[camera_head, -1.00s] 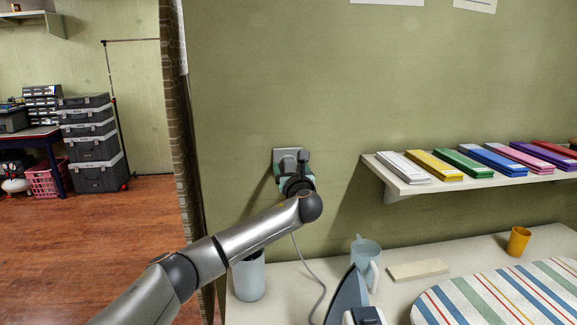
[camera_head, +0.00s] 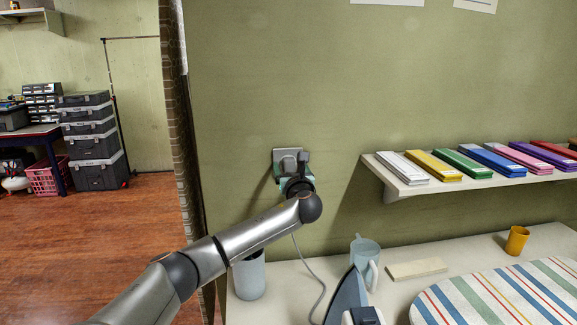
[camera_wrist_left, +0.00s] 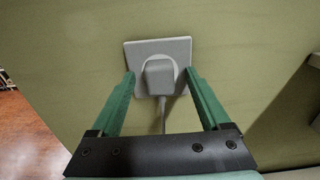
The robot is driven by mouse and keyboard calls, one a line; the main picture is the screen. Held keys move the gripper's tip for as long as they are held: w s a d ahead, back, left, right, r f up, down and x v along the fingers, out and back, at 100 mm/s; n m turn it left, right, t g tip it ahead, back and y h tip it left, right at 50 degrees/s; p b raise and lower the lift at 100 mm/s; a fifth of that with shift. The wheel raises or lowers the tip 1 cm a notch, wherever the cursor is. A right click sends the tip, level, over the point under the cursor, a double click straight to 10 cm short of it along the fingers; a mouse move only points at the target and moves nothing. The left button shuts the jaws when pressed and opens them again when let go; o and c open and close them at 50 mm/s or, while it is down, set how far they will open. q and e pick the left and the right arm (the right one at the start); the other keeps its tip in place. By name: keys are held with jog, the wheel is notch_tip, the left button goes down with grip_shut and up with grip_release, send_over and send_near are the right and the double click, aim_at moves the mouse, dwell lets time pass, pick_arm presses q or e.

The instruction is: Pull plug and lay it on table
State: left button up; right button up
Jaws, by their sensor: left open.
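In the left wrist view a white plug (camera_wrist_left: 159,76) sits in a square wall socket (camera_wrist_left: 141,50), with its cord (camera_wrist_left: 162,115) hanging down. My left gripper (camera_wrist_left: 158,78) is open, with one green finger on each side of the plug and a visible gap to it. In the head view the wall socket (camera_head: 288,155) shows above my left gripper (camera_head: 290,178), and my wrist hides most of the plug. The cord runs down to the pale table (camera_head: 280,297), near the iron (camera_head: 348,298). My right gripper is not in view.
On the table are a pale cup (camera_head: 249,275), a light blue pitcher (camera_head: 365,254), a beige block (camera_head: 417,269), an orange cup (camera_head: 517,240) and a striped ironing board (camera_head: 505,297). A wall shelf (camera_head: 400,188) with coloured stacks juts out to the right of the socket.

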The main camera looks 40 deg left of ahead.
pick_arm(q)
jog(key=shift+p, duration=0.45)
grip_shut()
dwell(0.6)
jog(key=shift+d, duration=0.1)
dwell(0.4)
